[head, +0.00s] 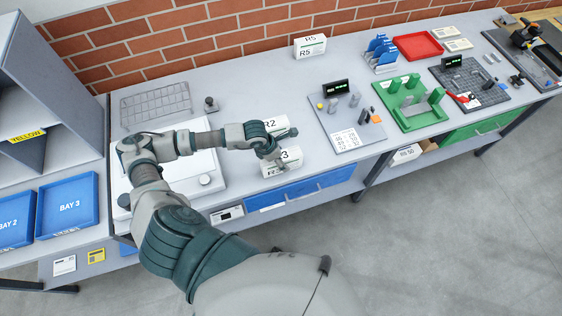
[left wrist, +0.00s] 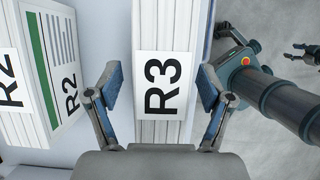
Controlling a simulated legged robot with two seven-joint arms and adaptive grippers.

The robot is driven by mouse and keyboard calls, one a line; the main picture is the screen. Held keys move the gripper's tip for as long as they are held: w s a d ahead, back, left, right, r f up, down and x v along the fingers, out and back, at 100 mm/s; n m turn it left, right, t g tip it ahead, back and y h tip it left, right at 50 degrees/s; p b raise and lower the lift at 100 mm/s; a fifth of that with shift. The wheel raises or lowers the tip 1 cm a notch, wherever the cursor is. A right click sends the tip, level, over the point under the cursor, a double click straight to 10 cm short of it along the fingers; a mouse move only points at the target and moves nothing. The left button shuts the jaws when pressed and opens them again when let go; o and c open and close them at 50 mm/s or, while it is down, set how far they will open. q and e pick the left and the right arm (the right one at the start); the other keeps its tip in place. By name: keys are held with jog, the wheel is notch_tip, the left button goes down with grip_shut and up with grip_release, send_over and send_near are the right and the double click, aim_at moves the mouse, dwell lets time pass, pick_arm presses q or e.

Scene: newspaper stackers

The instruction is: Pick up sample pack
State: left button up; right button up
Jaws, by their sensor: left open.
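White packs of stacked paper carry printed labels; which one is the sample pack I cannot tell. The R3 pack (head: 292,156) stands near the front edge of the bench, partly hidden by my left gripper (head: 277,147). In the left wrist view, the R3 pack (left wrist: 165,122) lies between the two spread fingers of my left gripper (left wrist: 159,90). The gripper is open, with a visible gap on each side of the pack. The R2 pack (head: 272,123) stands just behind; it also shows in the left wrist view (left wrist: 50,80). A small claw-like shape at that view's right edge may be my right gripper.
An R5 pack (head: 310,46) stands at the back by the brick wall. A wire rack (head: 155,104) and a white device (head: 205,172) are on the left. A grey board with small parts (head: 345,128) lies to the right. The bench behind the packs is mostly clear.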

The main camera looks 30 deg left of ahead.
dwell(0.3)
pick_arm(q)
grip_shut()
dwell(0.3)
